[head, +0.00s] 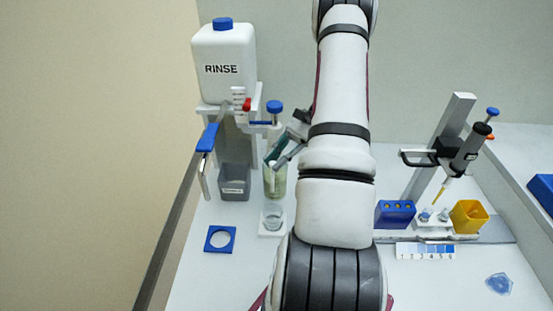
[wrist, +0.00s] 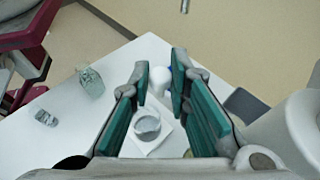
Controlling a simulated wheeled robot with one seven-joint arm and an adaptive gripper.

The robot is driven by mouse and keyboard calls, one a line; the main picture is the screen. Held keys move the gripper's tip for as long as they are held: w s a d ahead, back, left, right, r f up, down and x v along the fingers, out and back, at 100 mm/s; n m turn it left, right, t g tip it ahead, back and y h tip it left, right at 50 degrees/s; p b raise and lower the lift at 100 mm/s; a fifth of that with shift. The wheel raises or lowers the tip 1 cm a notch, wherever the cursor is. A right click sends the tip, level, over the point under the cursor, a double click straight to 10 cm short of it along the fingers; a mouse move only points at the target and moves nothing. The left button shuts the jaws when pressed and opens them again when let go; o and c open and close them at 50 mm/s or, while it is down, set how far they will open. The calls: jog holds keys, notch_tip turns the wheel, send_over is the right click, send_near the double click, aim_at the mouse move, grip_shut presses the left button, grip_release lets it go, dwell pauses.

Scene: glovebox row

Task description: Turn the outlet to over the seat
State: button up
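The white RINSE bottle (head: 222,62) stands on a bracket at the back left. Below it, a blue-handled outlet (head: 207,138) reaches forward and left, its grey tube hanging down left of a grey bin (head: 234,182). A white square seat (head: 264,232) holds a small glass beaker (head: 273,214); in the wrist view both seat (wrist: 168,144) and beaker (wrist: 146,124) show between my fingers. A blue square plate (head: 208,246) with a round centre lies to the left. My gripper (head: 276,157) is open and empty, right of the outlet; its teal pads (wrist: 160,78) are apart.
A post with a blue knob (head: 275,107) stands close behind my gripper. On the right are a pipette stand (head: 440,145), a blue rack (head: 394,214), a yellow bin (head: 468,215) and a numbered strip (head: 425,251). My arm hides the bench middle.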

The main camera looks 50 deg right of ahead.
jog(key=o, duration=0.4)
jog(key=shift+d, duration=0.1)
jog(key=v, duration=1.2)
dwell(0.6)
